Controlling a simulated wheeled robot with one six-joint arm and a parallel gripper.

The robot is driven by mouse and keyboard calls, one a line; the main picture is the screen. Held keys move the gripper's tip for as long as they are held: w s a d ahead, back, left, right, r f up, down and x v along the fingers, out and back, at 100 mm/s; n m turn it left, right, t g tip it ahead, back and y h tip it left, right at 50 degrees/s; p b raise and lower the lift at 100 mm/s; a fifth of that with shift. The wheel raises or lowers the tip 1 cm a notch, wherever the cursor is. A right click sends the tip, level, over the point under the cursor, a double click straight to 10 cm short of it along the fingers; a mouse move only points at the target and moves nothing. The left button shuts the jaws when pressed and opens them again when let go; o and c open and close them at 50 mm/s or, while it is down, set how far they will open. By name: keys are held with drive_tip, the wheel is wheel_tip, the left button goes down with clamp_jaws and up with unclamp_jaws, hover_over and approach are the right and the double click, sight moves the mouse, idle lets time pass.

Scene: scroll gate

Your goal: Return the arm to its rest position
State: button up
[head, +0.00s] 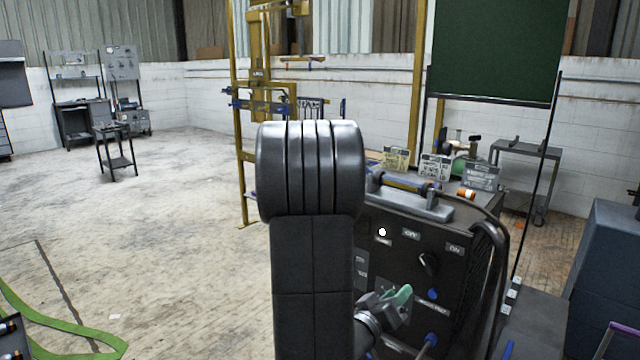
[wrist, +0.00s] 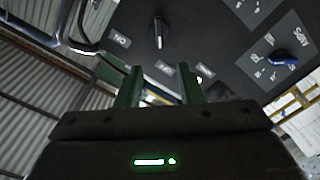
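My arm (head: 315,230) stands upright in the middle of the head view and hides part of the panel behind it. My gripper (head: 402,297) shows to the right of the arm, in front of the dark control box (head: 470,240). In the wrist view my gripper's (wrist: 160,82) two green fingers are spread apart with nothing between them. The panel with its black rotary switch (wrist: 158,32) and blue knob (wrist: 284,61) lies beyond the fingertips. The fingers appear apart from the switch.
The control box has a white round light (head: 382,232) and a handle bar (head: 410,185) on top. A thick black cable (head: 503,270) runs down its right side. A dark green sheet (head: 495,50) hangs behind. A blue-grey cabinet (head: 605,265) stands at right. The floor at left is mostly clear.

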sight(426, 265)
drive_tip(key=x, duration=1.3)
drive_tip(key=shift+w+d, duration=0.1)
drive_tip(key=shift+d, duration=0.05)
drive_tip(key=shift+w+d+f+m, duration=0.15)
drive_tip(key=shift+w+m, duration=0.05)
drive_tip(key=shift+m, duration=0.1)
drive_tip(key=shift+s+m+b, duration=0.1)
drive_tip(key=shift+m+b, duration=0.2)
drive_tip(key=shift+m, duration=0.5)
drive_tip(key=m+b, duration=0.1)
drive_tip(key=m, duration=0.4)
drive_tip(key=shift+s+r, duration=0.1)
drive_tip(key=shift+r, duration=0.15)
